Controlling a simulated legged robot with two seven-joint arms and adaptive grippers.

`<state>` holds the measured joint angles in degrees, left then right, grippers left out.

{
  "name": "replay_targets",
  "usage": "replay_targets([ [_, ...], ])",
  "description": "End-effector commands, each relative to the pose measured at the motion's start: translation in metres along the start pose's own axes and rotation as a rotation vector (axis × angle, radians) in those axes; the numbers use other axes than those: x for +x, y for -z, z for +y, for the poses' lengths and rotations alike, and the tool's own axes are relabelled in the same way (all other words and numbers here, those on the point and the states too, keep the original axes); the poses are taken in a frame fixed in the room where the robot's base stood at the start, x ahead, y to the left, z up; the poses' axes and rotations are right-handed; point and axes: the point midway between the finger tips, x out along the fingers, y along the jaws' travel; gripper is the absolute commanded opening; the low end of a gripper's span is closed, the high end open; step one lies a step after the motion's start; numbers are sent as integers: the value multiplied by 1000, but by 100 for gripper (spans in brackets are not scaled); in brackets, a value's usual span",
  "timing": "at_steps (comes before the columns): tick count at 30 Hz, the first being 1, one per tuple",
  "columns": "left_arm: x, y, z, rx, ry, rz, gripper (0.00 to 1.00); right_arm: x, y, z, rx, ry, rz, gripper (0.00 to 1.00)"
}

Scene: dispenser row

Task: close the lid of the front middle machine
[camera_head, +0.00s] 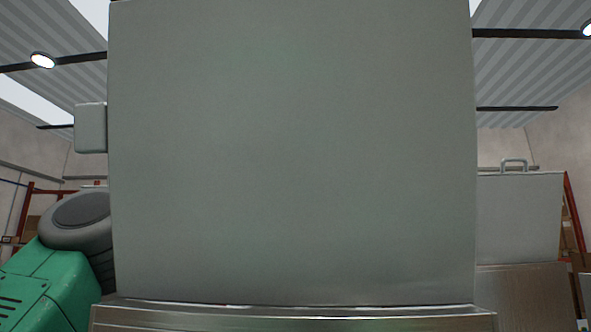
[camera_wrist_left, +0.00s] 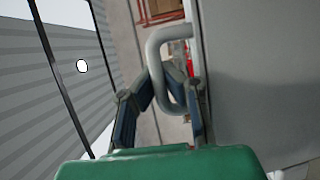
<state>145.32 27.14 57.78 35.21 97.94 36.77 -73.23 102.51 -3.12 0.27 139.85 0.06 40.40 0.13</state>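A large plain grey panel (camera_head: 290,150), which looks like the raised lid of the machine in front of me, fills most of the head view. It stands upright above a metal-edged base (camera_head: 290,318). In the left wrist view the grey panel (camera_wrist_left: 260,80) is at the right, with a curved grey handle (camera_wrist_left: 157,52) on its edge. My left gripper (camera_wrist_left: 168,75) is at this handle, its two fingers apart with the handle bar between or just in front of them; firm contact does not show. My right gripper is in neither view.
To the right stands a neighbouring machine with a grey panel (camera_head: 518,215) and a small handle (camera_head: 514,164) on top. A small grey block (camera_head: 90,128) sticks out at the big panel's left edge. The panel hides what is behind it.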

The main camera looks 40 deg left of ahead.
Motion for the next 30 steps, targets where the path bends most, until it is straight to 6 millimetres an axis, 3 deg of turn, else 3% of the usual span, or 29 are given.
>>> replay_targets([
  [19,16,4,0,-6,0,-9,0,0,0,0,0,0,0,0],
  [20,16,4,0,-6,0,-9,4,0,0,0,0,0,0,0],
  [22,16,4,-1,-6,1,-9,28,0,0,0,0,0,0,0],
  [30,16,9,-2,-8,2,-5,31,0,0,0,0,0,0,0],
])
